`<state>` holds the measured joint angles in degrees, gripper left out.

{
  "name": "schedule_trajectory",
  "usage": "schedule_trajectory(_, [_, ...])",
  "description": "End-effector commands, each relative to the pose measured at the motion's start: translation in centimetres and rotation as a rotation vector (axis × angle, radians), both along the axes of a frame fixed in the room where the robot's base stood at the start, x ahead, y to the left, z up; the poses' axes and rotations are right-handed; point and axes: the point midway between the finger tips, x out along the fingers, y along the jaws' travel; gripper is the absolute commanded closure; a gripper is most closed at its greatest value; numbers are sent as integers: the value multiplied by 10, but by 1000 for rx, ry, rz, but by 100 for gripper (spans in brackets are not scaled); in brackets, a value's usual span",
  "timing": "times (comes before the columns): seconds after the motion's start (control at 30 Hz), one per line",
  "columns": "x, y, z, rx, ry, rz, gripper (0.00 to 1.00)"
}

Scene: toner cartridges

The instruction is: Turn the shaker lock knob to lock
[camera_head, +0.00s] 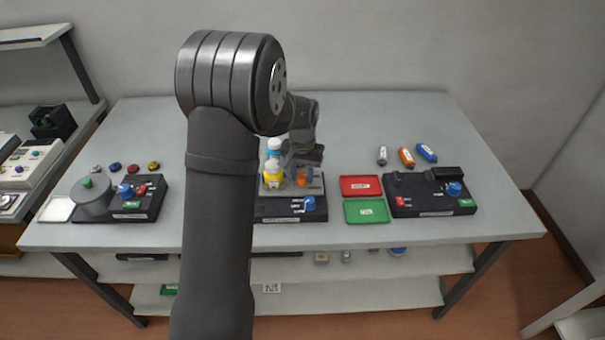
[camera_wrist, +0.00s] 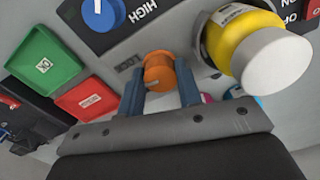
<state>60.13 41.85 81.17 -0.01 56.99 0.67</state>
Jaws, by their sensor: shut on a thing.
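The shaker lock knob (camera_wrist: 158,72) is orange and sits on the shaker's grey plate, beside a small label that seems to read LOCK. My gripper (camera_wrist: 160,88) has its two blue-grey fingers on either side of the knob and is shut on it. In the head view the orange knob (camera_head: 302,177) shows at the right part of the shaker (camera_head: 290,208), under my gripper (camera_head: 300,165). A light mark shows on the knob's face. How far the knob is turned I cannot tell.
A yellow bottle with a white cap (camera_wrist: 262,45) stands close beside the knob. A blue dial (camera_wrist: 101,12) is on the shaker's front. Red (camera_head: 361,187) and green (camera_head: 366,211) trays lie to the right. Toner cartridges (camera_head: 407,157) lie at the back right.

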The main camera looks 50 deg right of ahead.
Motion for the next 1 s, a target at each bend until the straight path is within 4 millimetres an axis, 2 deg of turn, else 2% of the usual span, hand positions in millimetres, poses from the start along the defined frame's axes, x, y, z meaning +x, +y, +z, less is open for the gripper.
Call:
schedule_trajectory(0.5, [1, 0, 0, -1, 0, -445, 91])
schedule_trajectory(0.73, [1, 0, 0, -1, 0, -566, 91])
schedule_trajectory(1.0, [2, 0, 0, -1, -1, -629, 91])
